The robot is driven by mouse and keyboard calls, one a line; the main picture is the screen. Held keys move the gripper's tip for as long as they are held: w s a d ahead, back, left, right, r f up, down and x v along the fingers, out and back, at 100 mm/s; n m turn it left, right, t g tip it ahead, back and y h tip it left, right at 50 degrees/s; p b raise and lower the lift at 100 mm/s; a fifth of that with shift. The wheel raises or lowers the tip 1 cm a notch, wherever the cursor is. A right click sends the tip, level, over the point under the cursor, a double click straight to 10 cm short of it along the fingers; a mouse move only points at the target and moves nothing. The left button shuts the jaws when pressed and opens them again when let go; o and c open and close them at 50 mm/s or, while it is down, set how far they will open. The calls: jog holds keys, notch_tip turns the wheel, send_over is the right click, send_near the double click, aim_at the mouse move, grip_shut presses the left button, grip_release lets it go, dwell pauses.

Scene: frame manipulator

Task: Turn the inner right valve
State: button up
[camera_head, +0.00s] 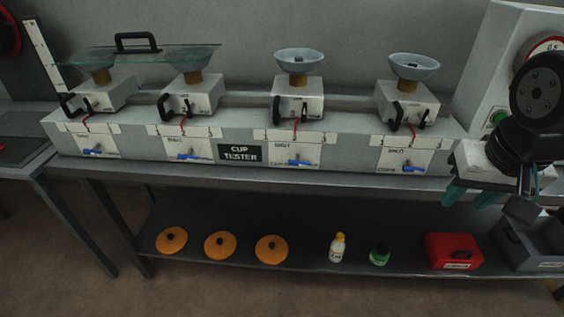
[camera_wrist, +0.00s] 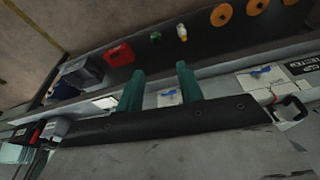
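The inner right valve (camera_head: 300,162) is a small blue handle on a white plate, just right of the CUP TESTER sign (camera_head: 240,153). It also shows at the right of the wrist view (camera_wrist: 260,72). The outer right valve (camera_head: 410,168) is a similar blue handle; in the wrist view it (camera_wrist: 168,92) appears between my fingers, beyond them. My gripper (camera_head: 471,195) has teal fingers and is at the right, past the outer right valve and apart from both. In the wrist view its fingers (camera_wrist: 160,88) are spread with nothing held.
Several grey units with bowls and black handles stand along the bench; one bowl (camera_head: 298,61) is above the inner right valve. A glass plate (camera_head: 140,55) covers the left two. The lower shelf holds orange discs (camera_head: 271,249), bottles and a red box (camera_head: 453,251).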

aim_at(301, 165)
jog(key=w+a+f+m+t+y, duration=0.1)
jog(key=w+a+f+t, duration=0.15)
jog(key=w, duration=0.45)
jog(key=w+a+f+m+t, duration=0.1)
jog(key=w+a+f+m, duration=0.15)
jog(key=w, duration=0.45)
jog(key=w+a+f+m+t+y, duration=0.1)
jog(key=w+a+f+t, duration=0.1)
jog(key=w+f, duration=0.35)
jog(key=w+a+f+m+t+y, duration=0.1)
jog(key=w+a+f+y, duration=0.1)
jog(key=a, duration=0.4)
jog(key=w+a+f+m+t+y, duration=0.1)
jog(key=w+a+f+m+y, duration=0.1)
jog(key=w+a+y, duration=0.2)
jog(key=w+a+f+m+t+y, duration=0.1)
jog(key=w+a+f+y, duration=0.1)
jog(key=a, duration=0.7)
jog(key=shift+w+a+f+m+y, duration=0.1)
jog(key=shift+w+f+m+y, duration=0.15)
jog(key=shift+y, duration=0.25)
jog(key=shift+w+a+f+y, duration=0.15)
jog(key=shift+f+y, duration=0.15)
jog(key=shift+y, duration=0.2)
jog(key=shift+d, duration=0.1)
grip_shut()
